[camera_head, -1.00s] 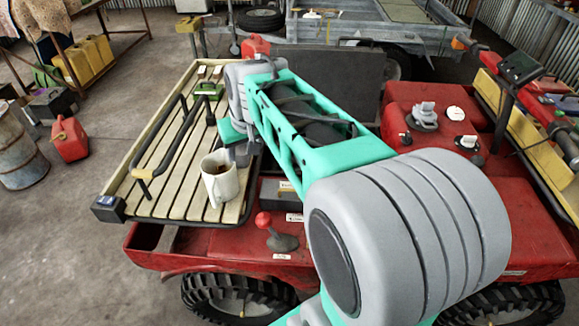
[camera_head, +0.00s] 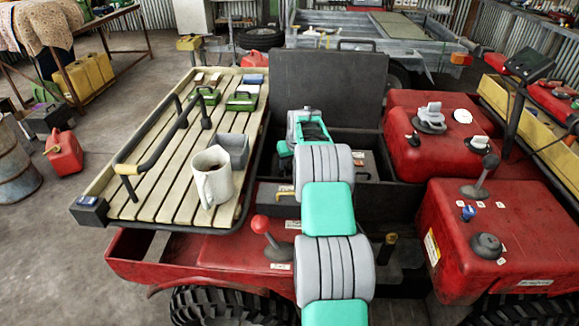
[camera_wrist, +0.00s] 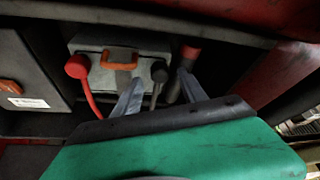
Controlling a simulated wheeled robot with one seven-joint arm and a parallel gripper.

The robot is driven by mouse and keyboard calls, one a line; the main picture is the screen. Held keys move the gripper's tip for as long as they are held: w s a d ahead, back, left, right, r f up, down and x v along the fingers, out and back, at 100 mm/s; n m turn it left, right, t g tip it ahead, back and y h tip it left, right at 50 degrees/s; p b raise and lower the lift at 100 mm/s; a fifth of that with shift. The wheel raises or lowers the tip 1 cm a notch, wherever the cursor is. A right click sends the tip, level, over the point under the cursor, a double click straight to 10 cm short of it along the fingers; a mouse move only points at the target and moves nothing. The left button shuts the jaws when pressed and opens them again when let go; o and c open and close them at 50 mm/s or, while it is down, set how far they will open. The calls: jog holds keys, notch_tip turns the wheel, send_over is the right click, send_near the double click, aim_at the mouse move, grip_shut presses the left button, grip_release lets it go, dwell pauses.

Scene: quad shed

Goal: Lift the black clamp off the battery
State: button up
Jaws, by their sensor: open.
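In the wrist view the grey battery (camera_wrist: 122,75) sits in a dark bay, with an orange handle on top. A red clamp (camera_wrist: 77,67) with a red cable is at its left end. The black clamp (camera_wrist: 159,72) with a dark cable is at its right end. My gripper (camera_wrist: 160,84) is open, its two pale fingers either side of the black clamp's cable in the picture. I cannot tell whether they touch it. In the head view my arm reaches into the open bay and hides the fingertips and the black clamp.
A dark hose or handle with a red end (camera_wrist: 190,53) stands close by the right finger. Another grey box (camera_wrist: 25,80) is at the left. The raised dark lid (camera_head: 325,90) stands behind the bay. A slatted rack (camera_head: 150,175) with a mug (camera_head: 212,177) lies left; red tanks (camera_head: 435,140) stand right.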

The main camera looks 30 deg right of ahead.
jog(key=shift+x, duration=0.95)
grip_shut()
jog(key=shift+r, duration=0.1)
dwell(0.6)
